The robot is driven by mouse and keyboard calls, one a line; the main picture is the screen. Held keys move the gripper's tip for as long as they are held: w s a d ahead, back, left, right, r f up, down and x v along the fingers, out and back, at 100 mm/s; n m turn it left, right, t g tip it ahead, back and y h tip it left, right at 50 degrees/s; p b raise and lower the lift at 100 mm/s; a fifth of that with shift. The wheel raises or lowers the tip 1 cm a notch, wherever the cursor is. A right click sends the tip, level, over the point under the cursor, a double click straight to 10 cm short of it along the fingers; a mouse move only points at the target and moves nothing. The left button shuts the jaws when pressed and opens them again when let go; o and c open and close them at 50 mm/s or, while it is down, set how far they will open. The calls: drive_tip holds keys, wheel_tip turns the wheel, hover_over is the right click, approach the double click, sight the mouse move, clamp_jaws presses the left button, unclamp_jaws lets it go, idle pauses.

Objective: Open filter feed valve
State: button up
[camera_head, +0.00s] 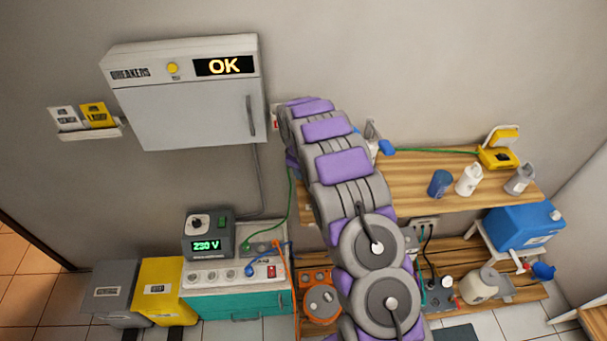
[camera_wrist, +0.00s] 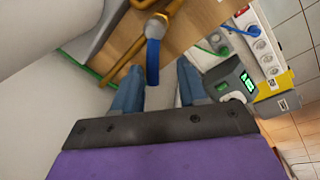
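In the wrist view, a valve with a blue lever handle (camera_wrist: 152,62) sits on brass-coloured pipework (camera_wrist: 128,58). I cannot read a label on it. My gripper (camera_wrist: 158,70) has its two blue-grey fingers apart, and the blue lever shows between and just beyond their tips. No contact with the lever is visible. In the head view, my arm runs up toward the wall and hides the gripper and the brass pipework. A small blue part (camera_head: 386,147) shows just right of the arm, at the end of a green hose.
A breaker box (camera_head: 185,110) reading OK hangs on the wall left of my arm. A wooden shelf (camera_head: 420,170) holds bottles and a yellow device (camera_head: 497,157). A blue tank (camera_head: 525,225) stands at right. A 230 V unit (camera_head: 208,235) and yellow bin (camera_head: 160,290) are lower left.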

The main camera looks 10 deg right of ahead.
drive_tip(key=shift+s+a+f+n, duration=0.2)
drive_tip(key=shift+s+n, duration=0.25)
drive_tip(key=shift+n, duration=0.55)
drive_tip(key=n, duration=0.1)
drive_tip(key=n+b, duration=0.1)
drive_tip(key=shift+s+a+r+n+y, duration=0.1)
drive_tip(key=shift+s+a+n+y, duration=0.1)
drive_tip(key=shift+s+n+y, duration=0.15)
drive_tip(key=s+a+r+p, duration=0.1)
drive_tip(key=s+r+p, duration=0.15)
drive_tip(key=r, duration=1.55)
drive_tip(key=s+a+r+m+b, duration=0.1)
drive_tip(key=s+b, duration=0.6)
drive_tip(key=s, duration=0.9)
drive_tip(key=shift+s+a+r+m+b, duration=0.35)
drive_tip(key=shift+a+r, duration=0.3)
drive_tip(key=shift+a, duration=0.25)
drive_tip(key=shift+w+d+y, duration=0.1)
drive_tip(key=shift+d+y, duration=0.05)
drive_tip(key=shift+y, duration=0.2)
